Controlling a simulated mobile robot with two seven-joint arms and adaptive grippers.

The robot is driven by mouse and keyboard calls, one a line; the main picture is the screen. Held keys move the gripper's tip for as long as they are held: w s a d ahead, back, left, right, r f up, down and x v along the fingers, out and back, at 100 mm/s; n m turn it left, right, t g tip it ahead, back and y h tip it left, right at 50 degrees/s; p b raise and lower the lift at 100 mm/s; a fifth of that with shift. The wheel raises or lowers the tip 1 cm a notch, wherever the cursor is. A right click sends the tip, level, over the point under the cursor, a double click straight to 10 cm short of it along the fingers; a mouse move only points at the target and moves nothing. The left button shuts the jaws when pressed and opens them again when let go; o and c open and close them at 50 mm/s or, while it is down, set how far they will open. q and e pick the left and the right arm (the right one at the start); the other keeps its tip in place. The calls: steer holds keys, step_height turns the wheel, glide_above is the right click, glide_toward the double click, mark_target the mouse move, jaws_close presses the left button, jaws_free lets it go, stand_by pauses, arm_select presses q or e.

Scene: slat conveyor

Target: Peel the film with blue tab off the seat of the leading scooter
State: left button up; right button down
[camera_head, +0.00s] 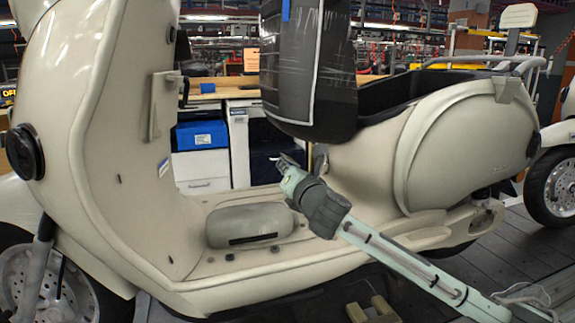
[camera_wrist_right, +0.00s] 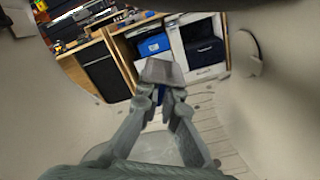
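A cream scooter (camera_head: 420,150) fills the head view, with its dark seat (camera_head: 338,95) tilted up over the open storage space. A film (camera_head: 297,65) with pale edges and streaks lies on the seat's left-facing side. Its blue tab (camera_head: 286,10) is near the top edge of the picture. My right gripper (camera_head: 285,160) is below the seat, over the footwell and apart from the film and tab. In the wrist view its fingers (camera_wrist_right: 163,75) come together at the tips. I see nothing clearly held between them. My left gripper is out of view.
A grey rounded lump (camera_head: 248,225) sits on the scooter's floorboard. The front shield (camera_head: 95,130) stands at the left. Behind are a white cabinet and a blue box (camera_head: 201,135). Another scooter's wheel (camera_head: 553,187) shows at the right. Open air lies left of the seat.

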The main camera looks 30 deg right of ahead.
steer(key=shift+s+a+f, duration=0.55)
steer(key=shift+a, duration=0.45)
steer(key=shift+s+a+f, duration=0.55)
steer(key=shift+a+f, duration=0.05)
steer(key=shift+a, duration=0.4)
steer(key=shift+s+a+f, duration=0.55)
steer(key=shift+a, duration=0.45)
steer(key=s+a+f, duration=0.2)
steer(key=a, duration=0.2)
steer(key=shift+s+a+f+b, duration=0.3)
steer(key=shift+a+f, duration=0.05)
steer(key=shift+f, duration=0.1)
